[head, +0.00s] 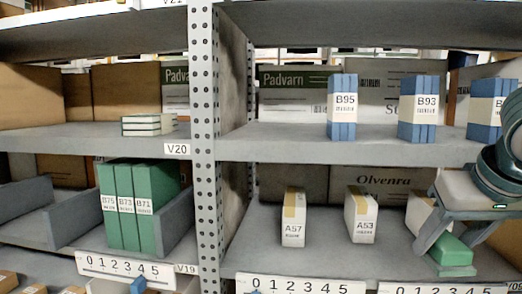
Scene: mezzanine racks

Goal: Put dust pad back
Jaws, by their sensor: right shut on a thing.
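My right gripper (450,243) comes in from the right edge, in front of the lower right shelf. Its fingers are closed around a green block (449,254), seen end-on and low near the shelf's front edge. Part of the block is hidden by the gripper, and I cannot tell if it touches the shelf. A white box (419,212) shows just behind the left finger, mostly hidden. No readable label names a dust pad. My left gripper is not in view.
White boxes A57 (293,217) and A53 (361,215) stand left of the gripper on the lower shelf (325,256). Blue packs B95 (342,107) and B93 (417,108) stand above. A perforated post (204,130) divides the bays. Green binders (132,210) stand at left.

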